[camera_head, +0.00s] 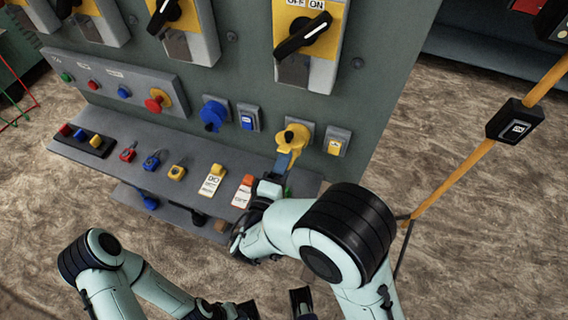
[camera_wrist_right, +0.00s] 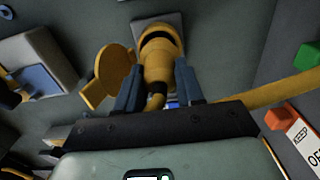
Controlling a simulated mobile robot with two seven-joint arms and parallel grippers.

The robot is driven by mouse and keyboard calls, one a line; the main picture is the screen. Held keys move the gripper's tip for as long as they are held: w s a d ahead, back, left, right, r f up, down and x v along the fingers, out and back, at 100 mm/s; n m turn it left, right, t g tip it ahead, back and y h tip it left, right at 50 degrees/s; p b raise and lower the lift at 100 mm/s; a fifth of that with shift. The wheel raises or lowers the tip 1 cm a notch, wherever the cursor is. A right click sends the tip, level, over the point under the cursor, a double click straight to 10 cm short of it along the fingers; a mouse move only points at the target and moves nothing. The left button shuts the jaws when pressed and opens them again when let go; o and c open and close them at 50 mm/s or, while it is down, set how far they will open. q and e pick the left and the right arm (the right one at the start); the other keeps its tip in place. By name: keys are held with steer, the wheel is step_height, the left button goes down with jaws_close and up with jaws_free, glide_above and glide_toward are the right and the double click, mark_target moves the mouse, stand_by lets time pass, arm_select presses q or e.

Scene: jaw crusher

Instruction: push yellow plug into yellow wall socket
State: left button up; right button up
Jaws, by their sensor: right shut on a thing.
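The yellow wall socket (camera_head: 299,130) sits on a grey plate on the green cabinet front; in the wrist view its yellow ring (camera_wrist_right: 158,27) has a dark inside. A round yellow flap (camera_wrist_right: 108,70) stands open beside it. My right gripper (camera_head: 285,160) is shut on the yellow plug (camera_wrist_right: 158,68), with a blue finger on each side. The plug points at the socket and overlaps its mouth in the wrist view. I cannot tell whether it has entered.
A blue socket (camera_head: 213,113) and switches (camera_head: 337,142) flank the yellow socket. Below, a shelf (camera_head: 128,178) holds small padlocks and tags, including an orange-topped tag (camera_head: 243,190). Large rotary handles (camera_head: 302,36) stick out above. A yellow rail (camera_head: 455,180) runs at the right.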

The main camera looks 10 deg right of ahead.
stand_by(0.6)
steer(key=shift+b+x, duration=0.5)
steer(key=shift+x, duration=0.65)
stand_by(0.5)
steer(key=o, duration=1.2)
steer(key=shift+s+a, duration=0.1)
steer(key=shift+a, duration=0.05)
steer(key=shift+b+v, duration=1.1)
steer(key=shift+v, duration=3.3)
